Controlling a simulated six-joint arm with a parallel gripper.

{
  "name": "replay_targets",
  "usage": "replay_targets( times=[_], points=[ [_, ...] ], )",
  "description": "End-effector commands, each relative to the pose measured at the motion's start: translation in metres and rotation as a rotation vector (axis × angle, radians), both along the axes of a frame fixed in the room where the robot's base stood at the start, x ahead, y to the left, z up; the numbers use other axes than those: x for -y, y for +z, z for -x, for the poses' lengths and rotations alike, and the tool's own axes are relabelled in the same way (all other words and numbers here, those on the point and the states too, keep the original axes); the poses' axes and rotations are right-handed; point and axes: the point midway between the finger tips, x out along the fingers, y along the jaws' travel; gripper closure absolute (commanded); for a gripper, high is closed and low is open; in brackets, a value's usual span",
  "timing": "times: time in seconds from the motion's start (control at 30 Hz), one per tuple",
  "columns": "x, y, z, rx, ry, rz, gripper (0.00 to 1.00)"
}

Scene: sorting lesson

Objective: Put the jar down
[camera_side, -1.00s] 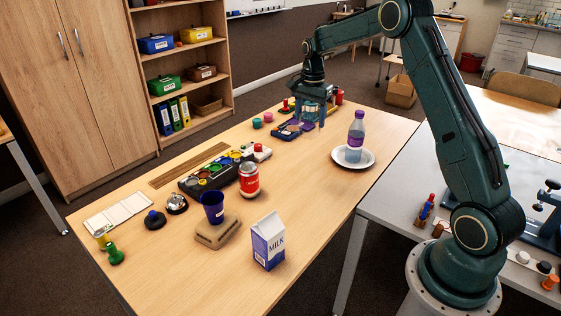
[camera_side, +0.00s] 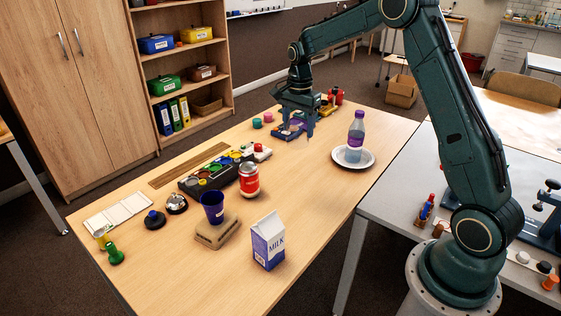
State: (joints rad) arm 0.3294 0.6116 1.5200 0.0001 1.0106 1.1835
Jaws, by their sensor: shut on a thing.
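The fingers hide most of the jar. I cannot tell whether its base touches what is below it.
A bottle (camera_side: 355,135) stands on a white plate (camera_side: 365,161) nearer. Table (camera_side: 310,205) between is bare.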

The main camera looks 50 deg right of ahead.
Motion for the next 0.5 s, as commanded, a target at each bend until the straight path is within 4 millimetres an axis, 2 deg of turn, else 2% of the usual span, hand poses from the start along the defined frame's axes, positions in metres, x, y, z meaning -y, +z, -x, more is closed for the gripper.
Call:
replay_targets(
  times=[0.03, 0.1, 0.3, 0.5],
  points=[
    [-0.017, 0.002, 0.003, 0.001, 0.001, 0.000, 0.65],
    [-0.038, 0.002, 0.009, 0.000, -0.007, 0.000, 0.65],
    [-0.090, 0.002, 0.031, 0.000, -0.032, 0.000, 0.65],
    [-0.119, 0.001, 0.047, 0.001, -0.052, 0.001, 0.65]
  ],
)
